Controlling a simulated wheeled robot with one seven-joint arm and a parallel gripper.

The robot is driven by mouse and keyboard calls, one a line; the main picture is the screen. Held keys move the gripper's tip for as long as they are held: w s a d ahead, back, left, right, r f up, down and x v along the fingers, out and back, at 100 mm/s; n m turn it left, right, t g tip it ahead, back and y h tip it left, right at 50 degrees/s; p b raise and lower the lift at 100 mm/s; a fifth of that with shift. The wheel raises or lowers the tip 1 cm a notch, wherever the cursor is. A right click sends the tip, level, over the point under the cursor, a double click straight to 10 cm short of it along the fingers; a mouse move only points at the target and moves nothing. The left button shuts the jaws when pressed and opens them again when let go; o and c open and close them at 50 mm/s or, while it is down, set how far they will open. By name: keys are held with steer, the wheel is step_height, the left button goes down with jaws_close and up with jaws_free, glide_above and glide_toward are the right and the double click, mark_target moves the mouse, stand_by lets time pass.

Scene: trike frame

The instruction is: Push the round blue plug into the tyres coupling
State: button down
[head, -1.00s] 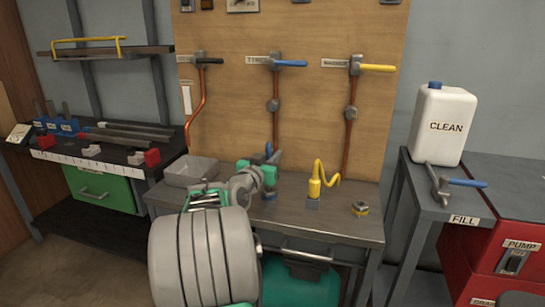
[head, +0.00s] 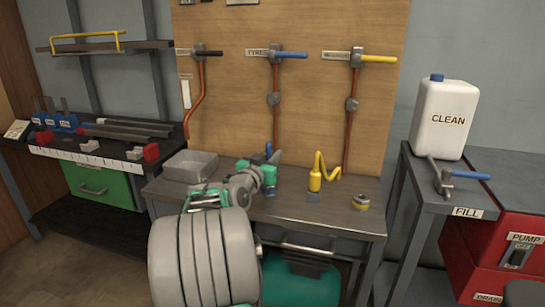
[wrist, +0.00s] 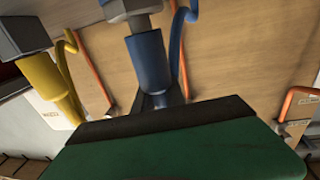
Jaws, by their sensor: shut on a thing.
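My gripper (head: 258,171) is over the middle of the bench with its teal fingers closed. In the wrist view a dark-edged green finger (wrist: 180,150) fills the bottom, right against the round blue plug (wrist: 148,62). A blue hose curves beside the plug. In the head view the gripper hides most of the plug. The TYRES sign (head: 257,52) is on the board beside a blue-handled valve (head: 291,55), with a copper pipe running down behind my gripper. The pipe's lower end is hidden.
A yellow plug (head: 314,182) with a curled hose stands on a small block just right of my gripper. The bench front (head: 330,215) is clear.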

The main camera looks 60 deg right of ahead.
steer(key=shift+f+b, duration=0.4)
steer(key=shift+f, duration=0.05)
steer(key=c, duration=1.3)
jaws_free()
steer(key=a, duration=0.7)
steer(key=shift+a, duration=0.4)
steer(key=shift+s, duration=0.1)
